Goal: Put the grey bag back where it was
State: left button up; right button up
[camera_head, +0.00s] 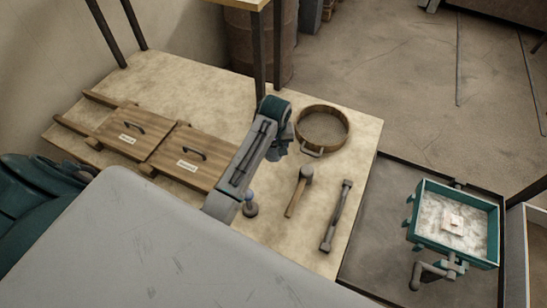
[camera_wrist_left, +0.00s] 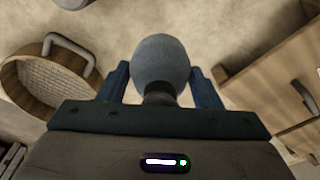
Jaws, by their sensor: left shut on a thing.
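The grey bag (camera_wrist_left: 160,62) is in the left wrist view, a rounded grey bulb with a dark narrow neck. My left gripper (camera_wrist_left: 160,92) is shut on it, with a dark blue finger on each side of the neck. In the head view my left gripper (camera_head: 280,147) points down over the table, between the round sieve and the wooden boxes. The bag is not clearly made out there, and I cannot tell how far above the table it is. My right gripper is not in view.
The sieve (camera_head: 322,128) is close right of the gripper; wooden boxes (camera_head: 190,155) lie left. A hammer (camera_head: 299,190), a grey tool (camera_head: 335,215) and a small knobbed thing (camera_head: 250,209) lie nearer. The table (camera_head: 165,80) is clear at the back. A teal tray (camera_head: 450,258) stands right.

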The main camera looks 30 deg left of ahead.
pick_arm(q)
notch_tip(320, 180, down, 7)
jog(key=shift+r+p, duration=0.1)
jog(key=shift+p, duration=0.8)
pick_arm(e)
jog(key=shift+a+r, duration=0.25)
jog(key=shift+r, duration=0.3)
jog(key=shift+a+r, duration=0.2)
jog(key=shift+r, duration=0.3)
pick_arm(q)
jog(key=shift+f, duration=0.25)
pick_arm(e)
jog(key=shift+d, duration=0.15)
pick_arm(q)
jog(key=o, duration=1)
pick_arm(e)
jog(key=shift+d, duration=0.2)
pick_arm(q)
jog(key=shift+r, duration=0.15)
